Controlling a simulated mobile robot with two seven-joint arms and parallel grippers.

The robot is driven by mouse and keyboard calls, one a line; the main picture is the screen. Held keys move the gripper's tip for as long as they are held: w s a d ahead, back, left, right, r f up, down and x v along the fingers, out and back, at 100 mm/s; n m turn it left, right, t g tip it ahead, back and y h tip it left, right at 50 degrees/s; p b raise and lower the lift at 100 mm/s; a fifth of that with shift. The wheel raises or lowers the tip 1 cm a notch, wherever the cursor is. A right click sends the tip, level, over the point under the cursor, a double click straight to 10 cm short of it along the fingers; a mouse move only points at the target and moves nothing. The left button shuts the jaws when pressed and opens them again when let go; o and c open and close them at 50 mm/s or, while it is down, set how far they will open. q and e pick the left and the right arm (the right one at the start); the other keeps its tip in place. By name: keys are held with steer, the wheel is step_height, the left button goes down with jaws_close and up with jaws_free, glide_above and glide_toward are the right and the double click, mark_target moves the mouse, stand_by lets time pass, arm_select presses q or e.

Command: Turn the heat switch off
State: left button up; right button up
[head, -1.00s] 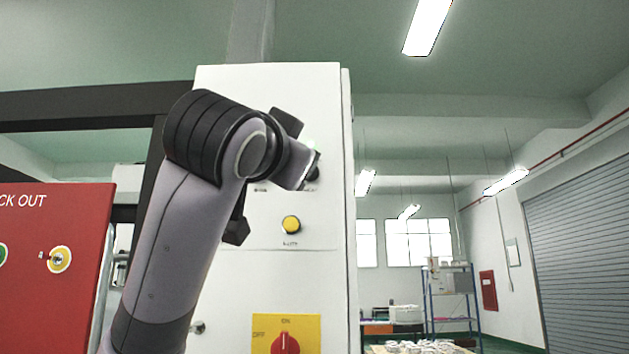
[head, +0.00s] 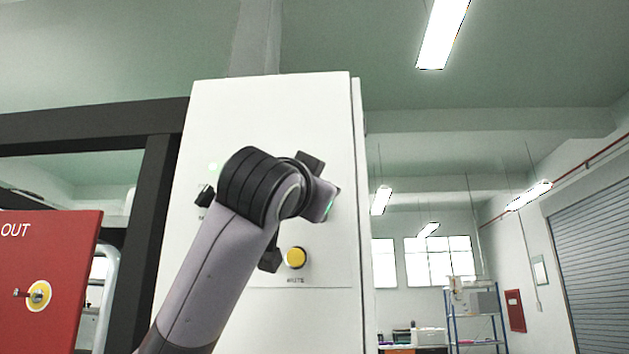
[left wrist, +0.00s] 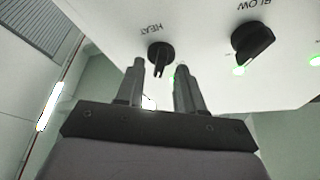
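The fingers are apart, with a gap on both sides of the knob; I see no clear contact. My right gripper is in neither view.
The black BLOW knob (left wrist: 252,42) sits beside the heat switch and shows in the head view (head: 205,195). A yellow button (head: 296,257) is below my wrist on the white cabinet (head: 270,105). A red lock-out board (head: 45,270) stands at left.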

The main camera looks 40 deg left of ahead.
arm_select(q)
steer(key=shift+w, duration=0.25)
jaws_close()
steer(key=shift+n, duration=0.3)
steer(key=shift+w+d+n+g+y+b, duration=0.1)
steer(key=shift+n+g+y+b, duration=0.2)
steer(key=shift+n+g+y, duration=1.6)
steer(key=shift+w+d+n+t+y+b, duration=0.1)
steer(key=shift+n+t+y+b, duration=0.3)
steer(key=shift+n, duration=3.25)
steer(key=shift+d+n+g+y+b, duration=0.15)
steer(key=shift+n+g+y, duration=0.55)
steer(key=shift+n+y, duration=1.4)
steer(key=shift+a+n+h, duration=0.1)
steer(key=shift+n+h, duration=0.4)
steer(key=shift+n, duration=0.35)
